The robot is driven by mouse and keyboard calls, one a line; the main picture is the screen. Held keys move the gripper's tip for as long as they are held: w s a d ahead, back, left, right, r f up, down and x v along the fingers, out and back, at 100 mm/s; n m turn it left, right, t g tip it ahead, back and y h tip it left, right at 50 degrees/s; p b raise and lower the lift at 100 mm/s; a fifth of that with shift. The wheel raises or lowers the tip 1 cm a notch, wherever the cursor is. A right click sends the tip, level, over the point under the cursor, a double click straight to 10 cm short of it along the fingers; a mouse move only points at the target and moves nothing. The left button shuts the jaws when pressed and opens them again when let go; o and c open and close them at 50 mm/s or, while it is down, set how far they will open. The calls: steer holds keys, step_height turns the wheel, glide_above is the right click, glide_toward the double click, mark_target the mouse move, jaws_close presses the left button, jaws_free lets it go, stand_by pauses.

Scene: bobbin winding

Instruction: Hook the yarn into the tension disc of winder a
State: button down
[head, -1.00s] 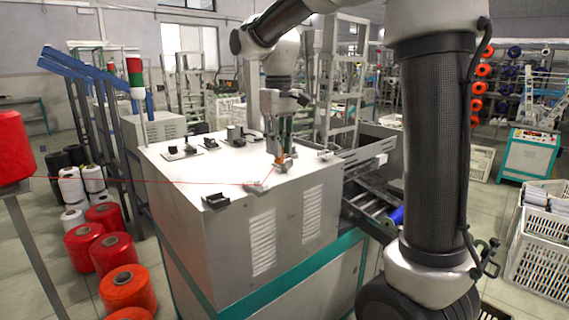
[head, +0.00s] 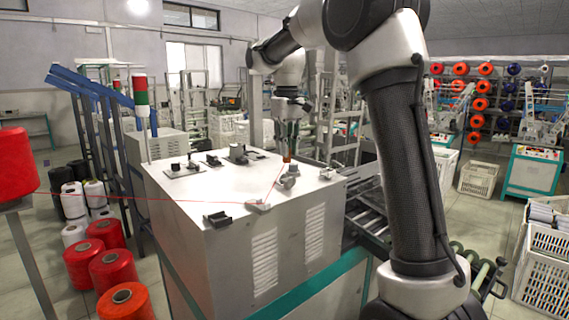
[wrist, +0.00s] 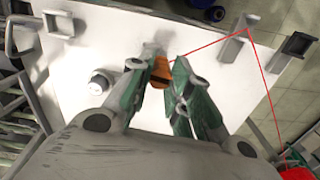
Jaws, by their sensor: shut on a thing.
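My gripper (head: 288,154) is shut on a small orange piece (wrist: 160,73) at the yarn's end, held above the white machine top (head: 222,186). The red yarn (head: 150,200) runs from the red cone at left to a small guide (head: 258,206), bends there, and rises to my fingertips. The guide also shows in the wrist view (wrist: 235,46). A grey tension disc unit (head: 289,179) stands just below and in front of my gripper. I see no yarn around the disc.
A dark bracket (head: 217,220) sits at the front edge and another bracket (head: 327,174) at the right. Several black-knobbed parts (head: 238,153) stand at the back. The red cone (head: 17,168) is on a stand at left. The left middle of the top is clear.

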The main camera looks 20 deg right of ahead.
steer(key=c, duration=2.2)
jaws_free()
steer(key=shift+n, duration=0.3)
steer(key=r, duration=0.1)
steer(key=w+r, duration=0.1)
steer(key=r, duration=0.1)
steer(key=w+d+r, duration=0.1)
steer(key=r, duration=0.1)
steer(key=shift+w, duration=0.2)
steer(key=shift+s+f, duration=0.15)
steer(key=shift+f, duration=1.6)
steer(key=shift+s+f, duration=0.15)
steer(key=shift+f, duration=1.55)
steer(key=shift+f, duration=0.15)
steer(key=shift+f, duration=1.75)
steer(key=shift+f, duration=0.1)
jaws_close()
